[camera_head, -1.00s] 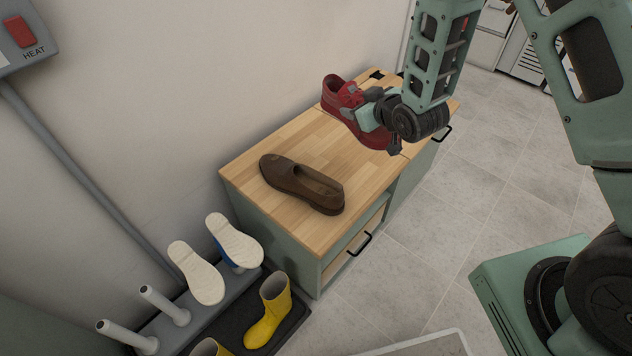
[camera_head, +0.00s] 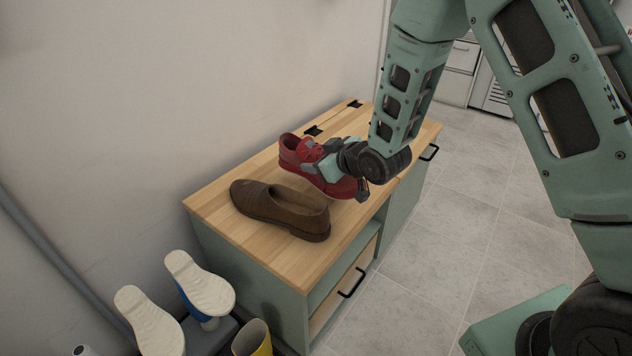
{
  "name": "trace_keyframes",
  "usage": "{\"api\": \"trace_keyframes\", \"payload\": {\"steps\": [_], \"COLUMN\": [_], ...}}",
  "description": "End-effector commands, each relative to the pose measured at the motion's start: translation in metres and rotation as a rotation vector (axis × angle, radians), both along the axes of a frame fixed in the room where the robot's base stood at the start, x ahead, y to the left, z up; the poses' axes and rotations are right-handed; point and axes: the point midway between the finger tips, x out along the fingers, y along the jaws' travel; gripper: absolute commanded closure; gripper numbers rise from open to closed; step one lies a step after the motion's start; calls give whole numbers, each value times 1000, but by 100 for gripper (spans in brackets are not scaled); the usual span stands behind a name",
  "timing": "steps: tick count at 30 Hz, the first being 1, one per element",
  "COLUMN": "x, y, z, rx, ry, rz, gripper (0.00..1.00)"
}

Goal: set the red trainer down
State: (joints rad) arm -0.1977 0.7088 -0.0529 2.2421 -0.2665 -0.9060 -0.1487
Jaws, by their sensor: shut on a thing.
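The red trainer (camera_head: 298,152) is at the middle of the wooden-topped cabinet (camera_head: 215,197), its toe pointing right and toward the camera. My gripper (camera_head: 318,165) is shut on the trainer's side near its opening and partly covers it. The trainer appears at or just above the wooden top; I cannot tell whether its sole touches. A brown loafer (camera_head: 280,210) lies on the top in front of it, close by, with a narrow gap or slight overlap in the picture.
White-soled shoes (camera_head: 200,284) stand on a rack at the lower left, near a yellow boot (camera_head: 253,338). The wooden top is clear behind the trainer. The wall (camera_head: 200,90) runs along the cabinet's left side. Tiled floor (camera_head: 480,200) lies to the right.

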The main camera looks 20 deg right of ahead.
Motion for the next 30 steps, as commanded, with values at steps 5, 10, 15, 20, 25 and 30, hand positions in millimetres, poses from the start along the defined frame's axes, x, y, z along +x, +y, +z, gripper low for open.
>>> {"api": "trace_keyframes", "payload": {"steps": [5, 10, 15, 20, 25, 30], "x": [0, 0, 0, 0, 0, 0], "y": [0, 0, 0, 0, 0, 0], "z": [-14, -40, -43, -44, -46, -45], "rx": [1, 0, 0, 0, 0, 0], "ry": [-2, -1, -2, -2, -1, -1], "rz": [0, 1, 0, 0, 0, 0], "gripper": [82, 82, 82, 82, 21, 21]}}
